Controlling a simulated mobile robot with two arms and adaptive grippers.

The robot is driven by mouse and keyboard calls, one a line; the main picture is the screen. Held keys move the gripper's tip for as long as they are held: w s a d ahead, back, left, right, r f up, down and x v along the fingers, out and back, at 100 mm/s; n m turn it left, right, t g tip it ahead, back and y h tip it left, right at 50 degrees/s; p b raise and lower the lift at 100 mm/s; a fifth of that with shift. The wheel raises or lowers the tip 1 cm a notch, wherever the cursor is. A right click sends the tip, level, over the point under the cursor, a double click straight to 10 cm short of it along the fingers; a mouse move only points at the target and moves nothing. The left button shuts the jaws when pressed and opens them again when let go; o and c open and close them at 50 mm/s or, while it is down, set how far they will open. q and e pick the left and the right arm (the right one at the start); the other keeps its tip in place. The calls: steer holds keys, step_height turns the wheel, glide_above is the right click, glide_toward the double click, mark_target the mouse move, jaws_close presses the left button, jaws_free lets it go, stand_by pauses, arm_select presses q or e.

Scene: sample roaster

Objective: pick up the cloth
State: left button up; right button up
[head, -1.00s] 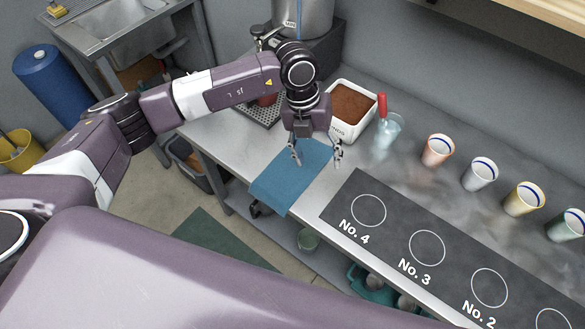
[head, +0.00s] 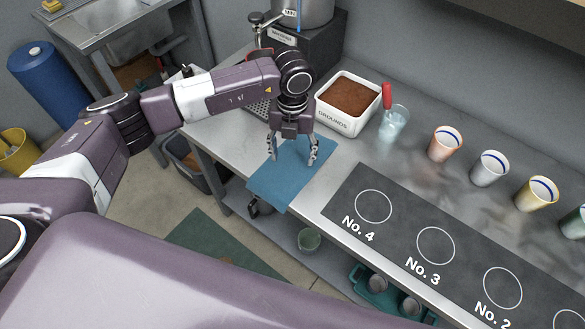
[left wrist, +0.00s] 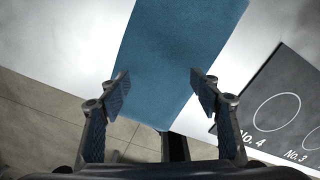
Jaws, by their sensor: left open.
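The blue cloth (head: 290,178) lies flat on the metal bench, with its near end at the front edge. It also fills the upper middle of the left wrist view (left wrist: 175,50). My left gripper (head: 292,161) is open above the cloth, pointing down, with its fingers spread to either side. In the left wrist view the two fingertips (left wrist: 160,92) frame the cloth's near part and hold nothing. I cannot tell how small the gap to the cloth is. My right gripper is not in view.
Right of the cloth lies a dark mat (head: 405,235) with numbered circles. Behind stand a white grounds bin (head: 340,121), a glass with a red-handled tool (head: 393,124) and several cups (head: 489,167). A dark machine (head: 305,58) stands at the back. A lower shelf holds a teal tray (head: 385,297).

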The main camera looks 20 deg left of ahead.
arm_select(q)
steer(key=shift+f+b, duration=0.4)
steer(key=shift+f, duration=0.5)
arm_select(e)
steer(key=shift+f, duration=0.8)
arm_select(q)
steer(key=shift+f, duration=0.15)
steer(key=shift+c, duration=0.3)
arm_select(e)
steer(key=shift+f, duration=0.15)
arm_select(q)
steer(key=shift+c, duration=1.1)
steer(key=shift+s+f, duration=0.15)
steer(key=shift+s, duration=0.05)
steer(key=c, duration=1.2)
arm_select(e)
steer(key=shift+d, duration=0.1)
arm_select(q)
jaws_close()
step_height(320, 180, up, 12)
steer(key=p, duration=0.7)
steer(key=shift+w, duration=0.15)
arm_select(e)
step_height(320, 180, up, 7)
